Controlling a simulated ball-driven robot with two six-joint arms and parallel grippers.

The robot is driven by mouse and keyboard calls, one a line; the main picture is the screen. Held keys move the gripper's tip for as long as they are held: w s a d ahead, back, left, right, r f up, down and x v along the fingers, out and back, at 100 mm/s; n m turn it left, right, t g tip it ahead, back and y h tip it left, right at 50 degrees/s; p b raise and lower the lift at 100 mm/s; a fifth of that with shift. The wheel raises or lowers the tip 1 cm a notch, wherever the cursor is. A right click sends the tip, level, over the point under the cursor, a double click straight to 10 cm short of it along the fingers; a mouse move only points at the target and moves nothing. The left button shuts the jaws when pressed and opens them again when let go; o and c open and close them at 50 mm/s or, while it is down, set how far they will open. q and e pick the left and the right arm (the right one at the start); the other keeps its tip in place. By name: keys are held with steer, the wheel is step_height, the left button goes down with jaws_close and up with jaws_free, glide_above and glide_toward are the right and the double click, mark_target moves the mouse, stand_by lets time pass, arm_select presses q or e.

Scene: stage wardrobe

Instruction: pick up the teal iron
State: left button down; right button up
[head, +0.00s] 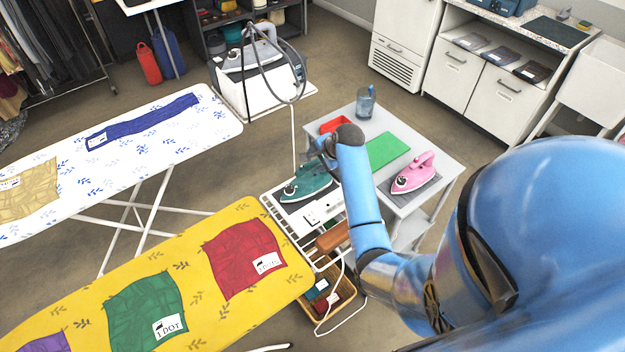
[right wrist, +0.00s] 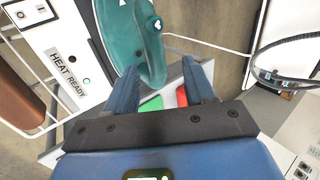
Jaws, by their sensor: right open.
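The teal iron (head: 308,184) stands on a metal rest at the end of the yellow ironing board. My right gripper (head: 322,150) is just above and behind it in the head view, partly hidden by its own arm. In the right wrist view the teal iron (right wrist: 140,45) fills the top middle, its rounded end showing between the two open fingertips of my right gripper (right wrist: 157,76). The jaws are apart, and I cannot tell whether a finger touches the iron. My left gripper is not in view.
A grey side table (head: 440,165) holds a pink iron (head: 414,174), a green mat (head: 388,151), a red tray (head: 335,124) and a blue cup (head: 366,102). A white panel marked "HEAT READY" (right wrist: 50,40) is beside the iron. A yellow board (head: 190,238) carries cloth pieces.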

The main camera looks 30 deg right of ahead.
mark_target(314, 163)
steer(key=shift+p+x, duration=0.5)
steer(key=shift+x, duration=2)
steer(key=shift+s+a+f, duration=0.1)
steer(key=shift+s+f, duration=0.05)
steer(key=shift+s, duration=0.05)
steer(key=shift+c, duration=0.3)
jaws_close()
